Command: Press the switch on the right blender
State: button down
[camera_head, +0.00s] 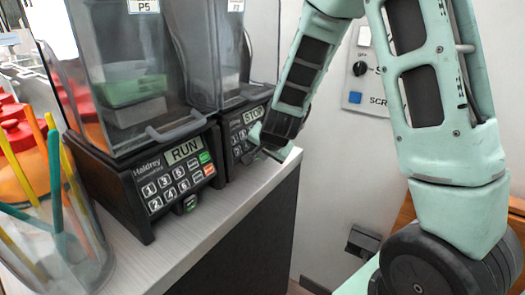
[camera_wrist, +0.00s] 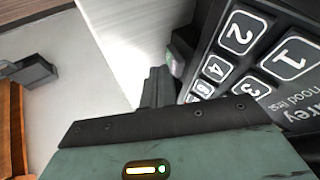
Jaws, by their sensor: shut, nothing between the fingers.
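The right blender (camera_head: 232,108) has a dark base, a smoked clear housing and a display reading STOP (camera_head: 253,115). My gripper (camera_head: 256,140) is shut and empty, in front of the right side of that blender's panel, and hides part of its keys. In the wrist view the shut fingers (camera_wrist: 157,86) point towards the lower edge of the panel. The numbered keys (camera_wrist: 240,34) are to their right. A small protruding switch (camera_wrist: 176,58) shows just beyond the fingertips. I cannot tell whether they touch it.
The left blender (camera_head: 150,175) stands close by, its display reading RUN. A clear container with colourful straws (camera_head: 55,215) is at the front left. The pale counter (camera_head: 215,215) is clear in front of the blenders. A wall panel with a knob (camera_head: 360,69) is behind my arm.

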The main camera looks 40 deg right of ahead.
jog(key=shift+w+a, duration=0.1)
jog(key=shift+w, duration=0.15)
jog(key=shift+r, duration=0.1)
jog(key=p, duration=0.2)
jog(key=r+p, duration=0.1)
jog(key=p, duration=0.1)
jog(key=shift+w+a, duration=0.15)
jog(key=shift+w, duration=0.15)
jog(key=shift+f+b, duration=0.45)
jog(key=shift+r, duration=0.1)
jog(key=shift+r+p, duration=0.7)
jog(key=shift+p, duration=0.05)
